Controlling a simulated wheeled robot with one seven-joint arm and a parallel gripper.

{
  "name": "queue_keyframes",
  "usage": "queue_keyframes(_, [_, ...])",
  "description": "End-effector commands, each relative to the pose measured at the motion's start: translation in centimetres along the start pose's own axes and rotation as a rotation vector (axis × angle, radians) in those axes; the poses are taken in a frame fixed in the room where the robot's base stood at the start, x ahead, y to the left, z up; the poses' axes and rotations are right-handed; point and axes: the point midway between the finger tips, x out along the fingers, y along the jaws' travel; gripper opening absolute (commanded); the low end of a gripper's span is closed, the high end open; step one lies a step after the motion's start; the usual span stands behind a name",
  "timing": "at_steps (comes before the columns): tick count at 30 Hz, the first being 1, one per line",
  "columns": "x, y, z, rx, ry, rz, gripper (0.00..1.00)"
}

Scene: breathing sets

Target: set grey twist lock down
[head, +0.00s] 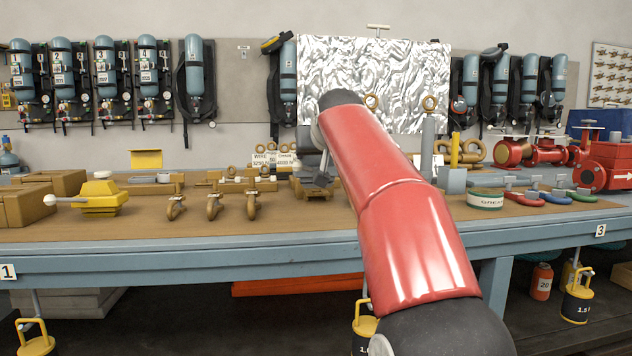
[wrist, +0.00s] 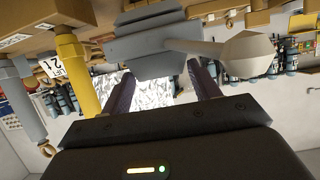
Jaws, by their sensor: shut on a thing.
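The grey twist lock (wrist: 148,50) is a grey block with a pale lever ending in a faceted knob, in the upper middle of the wrist view. My gripper (wrist: 163,68) is shut on it, with one dark finger on either side. Behind it in that view is the brown bench surface, along the top of the picture. In the head view my red arm reaches over the bench and hides most of the gripper; I cannot clearly make out the lock there. A yellow twist lock (head: 101,197) with a pale knob stands on the bench at left.
The bench (head: 290,226) holds brown shackles (head: 213,207) in front, brown cases (head: 24,204) at left, a round tin (head: 485,199) and coloured shackles (head: 556,197) at right. A grey post (head: 427,150) stands behind my arm. Bare surface shows along the front.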

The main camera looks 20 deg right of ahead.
Motion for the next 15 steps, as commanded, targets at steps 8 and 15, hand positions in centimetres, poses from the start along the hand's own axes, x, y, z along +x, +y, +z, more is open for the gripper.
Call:
queue_keyframes(8, [1.0, 0.2, 1.5, -0.001, 0.006, 0.000, 0.19])
queue_keyframes(15, [2.7, 0.7, 4.4, 0.000, 0.007, 0.003, 0.19])
